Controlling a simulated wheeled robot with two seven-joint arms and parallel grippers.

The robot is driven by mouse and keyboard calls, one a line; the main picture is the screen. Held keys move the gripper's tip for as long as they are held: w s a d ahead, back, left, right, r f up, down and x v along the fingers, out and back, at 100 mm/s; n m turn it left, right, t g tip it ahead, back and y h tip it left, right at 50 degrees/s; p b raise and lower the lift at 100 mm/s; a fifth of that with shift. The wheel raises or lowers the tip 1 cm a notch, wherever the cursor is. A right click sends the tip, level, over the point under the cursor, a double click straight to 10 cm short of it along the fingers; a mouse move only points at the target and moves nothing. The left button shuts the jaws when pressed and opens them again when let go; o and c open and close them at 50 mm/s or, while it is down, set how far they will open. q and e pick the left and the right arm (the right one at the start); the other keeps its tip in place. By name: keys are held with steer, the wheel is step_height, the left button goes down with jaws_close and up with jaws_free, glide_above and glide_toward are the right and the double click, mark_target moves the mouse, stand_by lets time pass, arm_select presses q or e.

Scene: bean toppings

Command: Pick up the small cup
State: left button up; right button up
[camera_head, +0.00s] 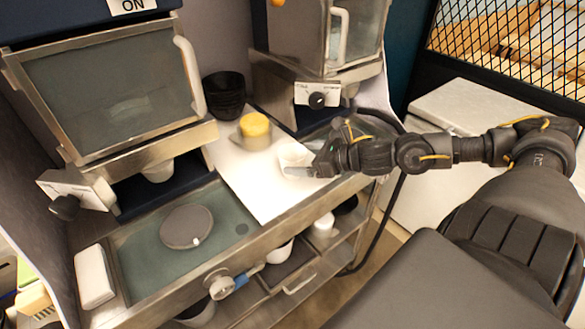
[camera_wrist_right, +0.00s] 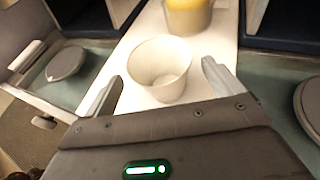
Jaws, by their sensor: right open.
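A small white cup (camera_wrist_right: 160,68) stands upright and empty on the white board (camera_wrist_right: 120,45). In the wrist view it sits between the two spread fingers of my right gripper (camera_wrist_right: 163,75), with a gap visible on each side. In the head view the cup (camera_head: 291,157) is partly hidden by my right gripper (camera_head: 300,164), which comes in from the right and is open. My left gripper is not in view.
A yellow-topped container (camera_head: 255,130) stands behind the cup. Dark stacked bowls (camera_head: 224,95) are at the back. A round grey lid (camera_head: 187,227) lies on the green surface at left. Machines (camera_head: 110,85) stand behind. Shelves below the counter hold more cups.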

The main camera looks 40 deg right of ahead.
mark_target(292, 157)
steer(key=shift+w+a+f+p, duration=0.15)
steer(key=shift+w+p, duration=0.15)
steer(key=shift+w, duration=0.2)
steer(key=shift+w+a+p, duration=0.1)
steer(key=shift+w+p, duration=0.15)
steer(key=shift+w, duration=0.2)
steer(key=shift+x, duration=0.85)
steer(key=shift+s+f, duration=0.1)
steer(key=shift+f, duration=0.15)
steer(key=c, duration=1)
steer(key=shift+r, duration=0.1)
